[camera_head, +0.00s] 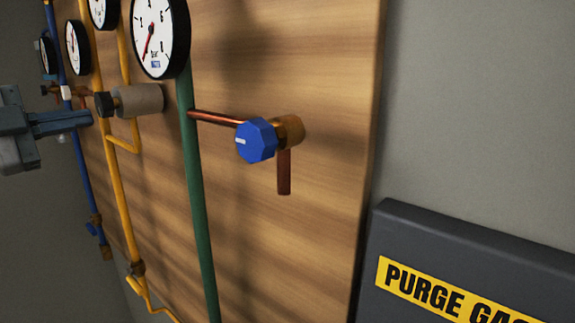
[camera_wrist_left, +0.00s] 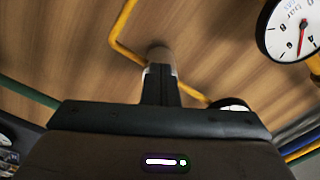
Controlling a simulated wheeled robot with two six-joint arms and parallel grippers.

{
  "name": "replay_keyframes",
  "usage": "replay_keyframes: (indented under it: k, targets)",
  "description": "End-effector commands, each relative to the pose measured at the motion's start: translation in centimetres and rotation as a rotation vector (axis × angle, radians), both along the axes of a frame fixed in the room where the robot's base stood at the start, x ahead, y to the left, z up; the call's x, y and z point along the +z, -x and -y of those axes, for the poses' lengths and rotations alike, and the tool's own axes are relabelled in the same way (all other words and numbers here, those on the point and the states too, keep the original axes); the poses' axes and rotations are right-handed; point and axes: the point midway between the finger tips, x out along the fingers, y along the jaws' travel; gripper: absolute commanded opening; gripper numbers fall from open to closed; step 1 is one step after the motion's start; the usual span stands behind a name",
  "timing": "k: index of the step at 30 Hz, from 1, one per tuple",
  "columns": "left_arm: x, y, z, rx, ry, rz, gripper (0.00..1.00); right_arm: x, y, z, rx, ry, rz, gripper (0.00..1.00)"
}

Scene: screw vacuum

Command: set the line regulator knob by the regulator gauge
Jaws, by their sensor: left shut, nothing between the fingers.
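A grey cylindrical regulator body (camera_head: 140,99) with a dark knob (camera_head: 104,104) on its left end sits on the yellow piping. My left gripper (camera_head: 90,118) is shut and empty, with its fingertips just left of and slightly below the dark knob. I cannot tell whether they touch it. In the left wrist view the shut fingers (camera_wrist_left: 160,80) point at the cylindrical body (camera_wrist_left: 160,54), and hide part of it. A white gauge (camera_head: 103,10) is cut by the top edge above the regulator. A gauge with a red needle (camera_wrist_left: 292,30) shows in the left wrist view.
A larger gauge (camera_head: 160,38) tops the green pipe (camera_head: 195,190). A blue faceted knob (camera_head: 257,140) sticks out from the wooden panel (camera_head: 320,70). Another gauge (camera_head: 77,47) stands at upper left. A dark purge gas box (camera_head: 450,240) is at lower right.

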Motion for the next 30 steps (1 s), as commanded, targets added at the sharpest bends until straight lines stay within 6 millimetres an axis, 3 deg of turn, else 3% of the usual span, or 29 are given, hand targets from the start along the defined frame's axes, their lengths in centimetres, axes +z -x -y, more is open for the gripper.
replay_keyframes:
  k: [1,9,22,26,30]
  targets:
    - [-0.7,0.5,-0.5,0.004,-0.002,0.001,0.00,-1.4,0.0,0.1,0.000,0.001,0.000,0.36]
    - [-0.6,2.7,-2.4,0.004,-0.001,0.001,0.00,-4.4,0.0,0.0,0.000,0.000,0.000,0.36]
    - [-0.1,3.2,-2.9,0.001,0.003,-0.002,0.00,-4.8,0.0,-0.5,-0.001,-0.006,0.000,0.36]
    - [-1.1,1.4,-3.8,0.023,0.046,-0.028,0.00,-4.9,0.0,-0.6,-0.001,-0.006,0.000,0.36]
    - [-4.5,-3.7,-6.6,0.096,0.168,-0.102,0.00,-5.2,0.0,-0.6,-0.001,-0.006,0.000,0.36]
